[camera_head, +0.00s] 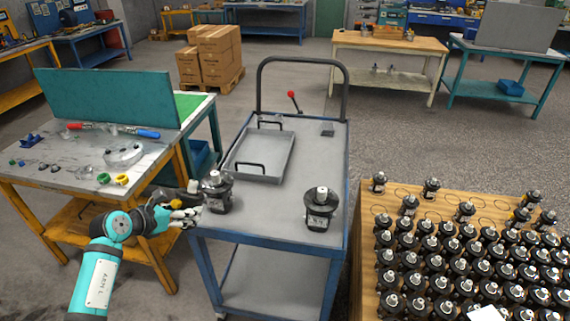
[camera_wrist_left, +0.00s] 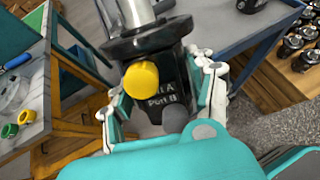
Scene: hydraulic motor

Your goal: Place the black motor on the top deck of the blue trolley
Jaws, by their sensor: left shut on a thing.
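My left gripper (camera_head: 189,212) is shut on a black motor (camera_head: 217,191) with a silver shaft and a dark flange. The motor is upright at the front left corner of the blue trolley (camera_head: 229,231); I cannot tell whether its base touches the deck. In the left wrist view the motor (camera_wrist_left: 159,82) stands between my left fingers (camera_wrist_left: 162,104), with a yellow cap and port lettering facing the camera. A second black motor (camera_head: 320,209) stands on the deck, front right. My right gripper is not clearly visible.
A grey tray (camera_head: 278,172) with black handles lies on the deck behind the motors. A wooden surface (camera_head: 370,226) at the right is crowded with several black motors. A workbench (camera_head: 87,177) with tools stands close on the left. Stacked boxes (camera_head: 215,52) are behind.

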